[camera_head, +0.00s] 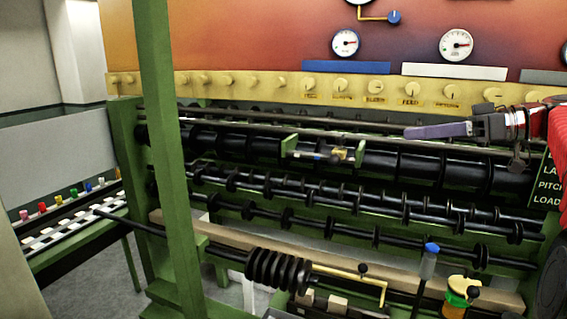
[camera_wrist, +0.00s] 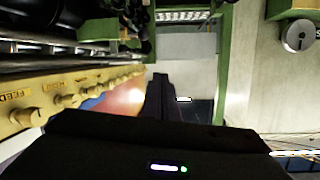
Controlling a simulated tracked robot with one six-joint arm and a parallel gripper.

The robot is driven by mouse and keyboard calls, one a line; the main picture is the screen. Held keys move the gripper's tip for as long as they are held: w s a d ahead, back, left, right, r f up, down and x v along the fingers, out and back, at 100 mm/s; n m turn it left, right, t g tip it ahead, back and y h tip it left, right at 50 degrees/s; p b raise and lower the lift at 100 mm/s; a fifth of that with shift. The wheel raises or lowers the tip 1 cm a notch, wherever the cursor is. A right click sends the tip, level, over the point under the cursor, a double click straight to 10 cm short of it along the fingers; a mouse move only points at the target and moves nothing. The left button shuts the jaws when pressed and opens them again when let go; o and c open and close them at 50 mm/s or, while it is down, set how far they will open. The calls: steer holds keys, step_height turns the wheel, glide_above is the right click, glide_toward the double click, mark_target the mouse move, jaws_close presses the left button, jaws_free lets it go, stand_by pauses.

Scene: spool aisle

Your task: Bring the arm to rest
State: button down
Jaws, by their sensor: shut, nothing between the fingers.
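My gripper (camera_head: 412,132) reaches in from the right edge, pointing left, with its grey-purple fingers held together. It is in front of the machine's dark rollers and below the yellow knob rail. Nothing shows in its fingers.
The green-framed machine (camera_head: 183,200) fills the middle, with a green post in front. A yellow rail (camera_head: 280,86) of knobs runs behind. A rack of coloured spools (camera_head: 80,215) is left.

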step_height(320, 180, down, 11)
steer(key=w+d+m+h, duration=0.1)
steer(key=d+m+h, duration=0.25)
steer(key=m, duration=0.45)
steer(key=s+a+f+m+g+h, duration=0.1)
steer(key=s+a+f+m+h, duration=0.15)
steer(key=f, duration=0.25)
steer(key=s+a+f+m+g+h, duration=0.1)
steer(key=s+f+m+h, duration=0.15)
steer(key=f, duration=0.25)
steer(key=s+a+f+h, duration=0.1)
steer(key=s+a+f, duration=0.2)
steer(key=s, duration=0.5)
steer(key=s+a+f+n+h, duration=0.1)
steer(key=s+a+f, duration=0.3)
steer(key=s, duration=0.4)
steer(key=s+a+f+n+h, duration=0.1)
steer(key=s+a+f+h, duration=0.2)
steer(key=s, duration=0.5)
steer(key=shift+a+f+t, duration=0.3)
steer(key=shift+a+f, duration=0.25)
steer(key=shift+a, duration=0.8)
